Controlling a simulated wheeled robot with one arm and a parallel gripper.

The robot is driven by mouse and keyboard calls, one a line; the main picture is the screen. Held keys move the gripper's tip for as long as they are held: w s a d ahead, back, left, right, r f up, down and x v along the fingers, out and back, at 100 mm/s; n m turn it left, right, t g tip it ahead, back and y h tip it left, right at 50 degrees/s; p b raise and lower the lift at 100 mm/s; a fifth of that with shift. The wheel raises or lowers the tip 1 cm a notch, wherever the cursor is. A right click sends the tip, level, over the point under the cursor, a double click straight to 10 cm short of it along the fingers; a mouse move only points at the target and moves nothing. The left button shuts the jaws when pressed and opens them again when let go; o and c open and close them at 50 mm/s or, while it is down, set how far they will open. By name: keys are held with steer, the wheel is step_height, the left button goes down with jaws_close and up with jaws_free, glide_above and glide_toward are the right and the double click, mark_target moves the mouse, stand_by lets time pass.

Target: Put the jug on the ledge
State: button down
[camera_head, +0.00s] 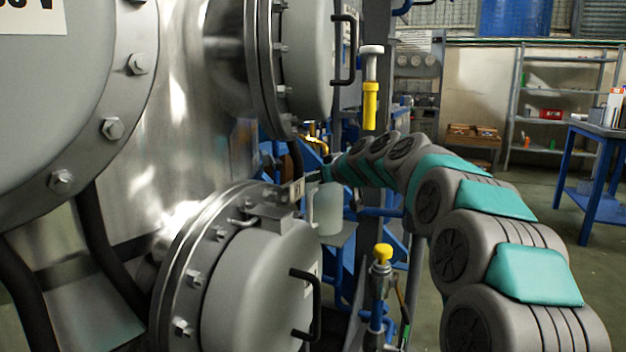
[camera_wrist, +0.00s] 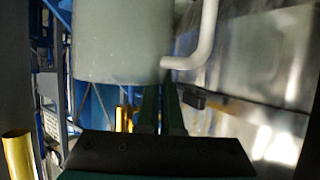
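The jug (camera_head: 328,208) is a pale, translucent container, seen in the head view behind the lower round flange. In the wrist view the jug (camera_wrist: 118,45) fills the upper left, with its bent handle (camera_wrist: 207,35) to the right. My gripper (camera_wrist: 165,92) has its two fingers close together at the lower end of the handle. It looks shut on the handle, though the fingertips are hidden. A flat grey ledge (camera_head: 345,235) shows just under and right of the jug. I cannot tell whether the jug touches it.
Steel flanged vessels with bolts and black handles fill the left, close to the jug; one lower flange (camera_head: 255,290) is nearest. A yellow-topped valve (camera_head: 382,253) stands in front of the ledge. Blue framework (camera_head: 375,212) lies behind.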

steer(key=c, duration=1.1)
jaws_free()
steer(key=v, duration=1.2)
